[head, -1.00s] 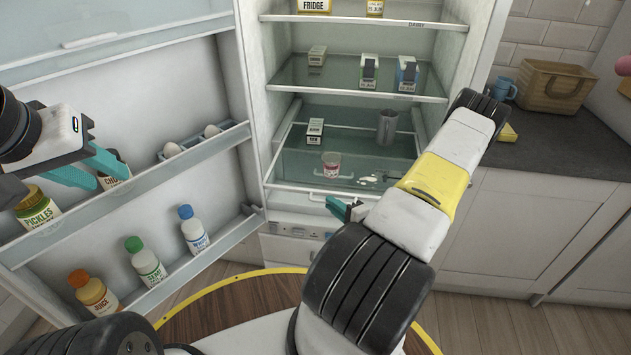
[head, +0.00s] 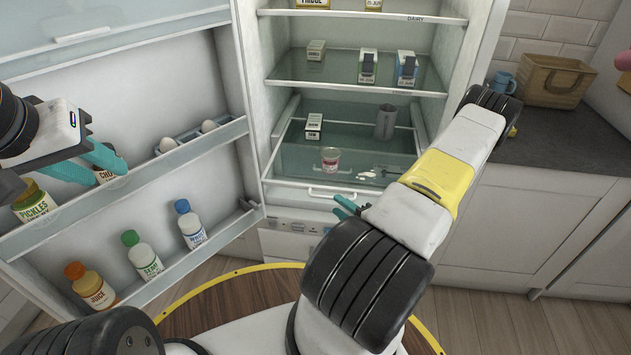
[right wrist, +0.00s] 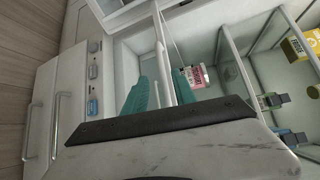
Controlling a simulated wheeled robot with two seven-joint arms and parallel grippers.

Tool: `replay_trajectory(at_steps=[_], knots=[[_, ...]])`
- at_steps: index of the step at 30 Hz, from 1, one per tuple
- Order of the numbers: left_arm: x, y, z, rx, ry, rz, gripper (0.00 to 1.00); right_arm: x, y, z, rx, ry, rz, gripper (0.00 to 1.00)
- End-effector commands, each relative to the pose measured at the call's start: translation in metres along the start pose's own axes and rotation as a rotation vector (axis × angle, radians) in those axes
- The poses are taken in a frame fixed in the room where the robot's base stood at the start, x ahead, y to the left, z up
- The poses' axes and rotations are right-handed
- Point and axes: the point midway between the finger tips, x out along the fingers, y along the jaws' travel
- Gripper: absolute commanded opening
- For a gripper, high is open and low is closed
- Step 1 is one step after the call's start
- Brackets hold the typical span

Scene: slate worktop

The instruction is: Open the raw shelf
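The fridge stands open. Its low glass shelf (head: 297,165) has a clear front with a pale bar handle (head: 332,192); I take this as the raw shelf, though no label is readable. It holds a small carton (head: 314,126), a grey cup (head: 385,121) and a red-and-white tub (head: 330,160). My right gripper (head: 346,207) is just below and right of the handle, its teal fingers apart. In the right wrist view, a pale bar (right wrist: 163,75) shows between the fingers; contact cannot be told. My left gripper (head: 92,165) is open by the door shelf.
The open door (head: 170,80) fills the left, with bottles, jars and eggs in its racks. Cartons stand on the middle shelf (head: 290,70). A counter (head: 560,135) with a basket (head: 553,83) and blue mug (head: 503,83) is at right.

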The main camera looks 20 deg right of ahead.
Motion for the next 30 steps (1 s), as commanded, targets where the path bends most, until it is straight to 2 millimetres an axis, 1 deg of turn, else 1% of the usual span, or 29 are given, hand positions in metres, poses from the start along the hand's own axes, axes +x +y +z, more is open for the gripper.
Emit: replay_trajectory(at_steps=[1, 3, 6, 8, 12, 24, 26, 28, 29, 30], knots=[[0.000, 0.000, 0.000, 0.000, 0.000, 0.000, 0.36, -0.009, 0.000, -0.001, 0.002, 0.003, 0.001, 0.33], [0.000, 0.000, 0.000, 0.000, 0.000, 0.000, 0.36, -0.020, 0.001, -0.001, 0.001, 0.003, 0.003, 0.33], [0.000, 0.000, 0.000, 0.000, 0.000, 0.000, 0.36, -0.031, 0.001, 0.000, 0.002, 0.002, 0.002, 0.33], [0.000, 0.000, 0.000, 0.000, 0.000, 0.000, 0.36, -0.035, 0.001, 0.000, 0.002, 0.001, 0.002, 0.33], [0.000, 0.000, 0.000, 0.000, 0.000, 0.000, 0.36, -0.038, 0.001, 0.001, 0.003, 0.000, 0.001, 0.33], [0.000, 0.000, 0.000, 0.000, 0.000, 0.000, 0.36, -0.037, 0.000, 0.001, 0.001, -0.003, 0.001, 0.33], [0.000, 0.000, 0.000, 0.000, 0.000, 0.000, 0.36, -0.035, -0.005, 0.003, -0.002, -0.022, -0.002, 0.33], [0.000, 0.000, 0.000, 0.000, 0.000, 0.000, 0.36, -0.028, -0.019, 0.011, -0.007, -0.075, -0.007, 0.33], [0.000, 0.000, 0.000, 0.000, 0.000, 0.000, 0.36, -0.024, -0.028, 0.016, -0.010, -0.111, -0.010, 0.33], [0.000, 0.000, 0.000, 0.000, 0.000, 0.000, 0.36, -0.018, -0.042, 0.025, -0.015, -0.170, -0.012, 0.33]])
